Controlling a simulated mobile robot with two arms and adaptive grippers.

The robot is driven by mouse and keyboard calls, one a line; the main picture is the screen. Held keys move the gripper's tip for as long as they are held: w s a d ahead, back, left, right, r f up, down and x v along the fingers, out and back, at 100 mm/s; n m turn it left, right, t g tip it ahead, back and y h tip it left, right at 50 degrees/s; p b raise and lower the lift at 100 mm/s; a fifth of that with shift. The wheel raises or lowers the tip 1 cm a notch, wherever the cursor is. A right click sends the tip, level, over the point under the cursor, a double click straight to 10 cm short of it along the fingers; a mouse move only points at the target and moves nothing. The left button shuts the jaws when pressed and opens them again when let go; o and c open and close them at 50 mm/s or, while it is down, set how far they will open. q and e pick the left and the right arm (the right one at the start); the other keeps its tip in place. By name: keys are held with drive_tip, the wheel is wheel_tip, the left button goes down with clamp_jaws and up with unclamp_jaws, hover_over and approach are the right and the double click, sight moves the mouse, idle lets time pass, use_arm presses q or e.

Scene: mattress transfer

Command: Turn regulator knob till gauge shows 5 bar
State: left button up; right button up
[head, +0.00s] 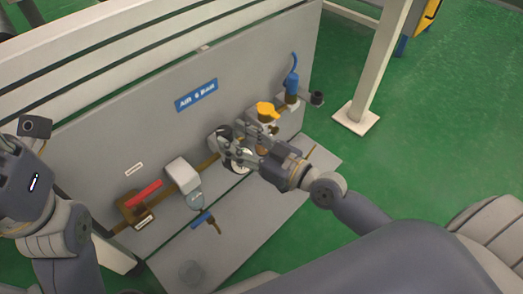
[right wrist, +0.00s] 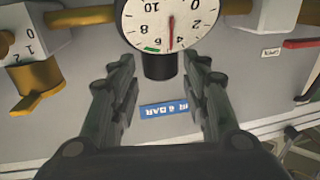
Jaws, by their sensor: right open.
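The round white gauge (right wrist: 165,18) appears upside down at the top of the right wrist view. Its red needle points just past 4, short of the green mark. A black knob (right wrist: 160,67) sticks out below the dial in that picture. My right gripper (right wrist: 160,62) is open, with a finger on each side of the knob and visible gaps between. In the head view, my right gripper (head: 237,146) is in front of the gauge (head: 241,160) and partly hides it. My left arm shows at the left edge, its fingers out of view.
A yellow valve handle (head: 265,109) and a blue fitting (head: 292,84) are right of the gauge on the grey panel (head: 110,130). A white-topped unit (head: 183,175) and a red handle (head: 144,192) are to its left. A blue sign (head: 196,95) is above. Green floor lies beyond the panel.

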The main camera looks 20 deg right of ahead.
drive_tip(key=v, duration=0.8)
drive_tip(key=shift+a, duration=0.1)
idle(0.4)
